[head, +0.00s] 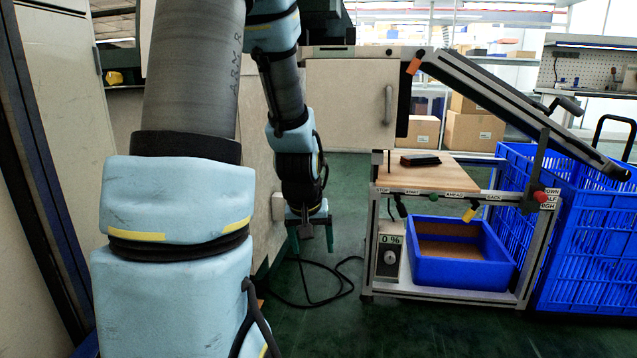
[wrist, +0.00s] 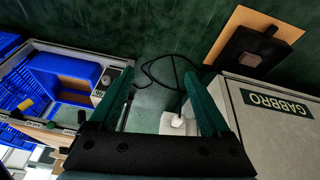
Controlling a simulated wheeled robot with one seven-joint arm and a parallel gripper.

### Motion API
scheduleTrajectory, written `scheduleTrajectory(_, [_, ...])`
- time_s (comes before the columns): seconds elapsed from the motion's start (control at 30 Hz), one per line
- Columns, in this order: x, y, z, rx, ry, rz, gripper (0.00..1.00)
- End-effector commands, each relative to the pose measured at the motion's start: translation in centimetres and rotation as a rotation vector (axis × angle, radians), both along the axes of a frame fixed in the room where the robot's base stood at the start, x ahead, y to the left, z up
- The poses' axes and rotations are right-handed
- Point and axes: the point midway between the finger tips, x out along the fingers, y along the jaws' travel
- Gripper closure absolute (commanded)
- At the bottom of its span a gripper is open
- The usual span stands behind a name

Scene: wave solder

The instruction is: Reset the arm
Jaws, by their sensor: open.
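My gripper (head: 310,236) hangs from my arm left of the small workstation in the head view, pointing down over the green floor. In the wrist view my gripper (wrist: 162,95) shows two dark green fingers spread apart with nothing between them. A cable and a pale block lie beyond the fingers there. My arm's upper links fill the left of the head view.
A wooden shelf (head: 450,178) holds a dark flat object (head: 420,160). Below it stand a blue bin (head: 455,272) and a box reading 0 % (head: 390,262). Blue crates (head: 590,250) stand at right. A cable (head: 325,285) lies on the floor. A GABBRO-labelled cabinet (wrist: 265,135) is close to my gripper.

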Motion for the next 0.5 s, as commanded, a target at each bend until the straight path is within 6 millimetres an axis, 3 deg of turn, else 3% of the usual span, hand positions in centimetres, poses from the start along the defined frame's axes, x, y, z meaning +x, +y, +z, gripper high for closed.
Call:
scheduleTrajectory(0.1, [-4.0,2.4,2.0,0.044,0.070,-0.016,0.19])
scheduleTrajectory(0.33, [-11.2,5.6,4.4,0.088,0.205,-0.046,0.19])
scheduleTrajectory(0.5, [-10.7,5.3,8.1,0.088,0.202,-0.047,0.19])
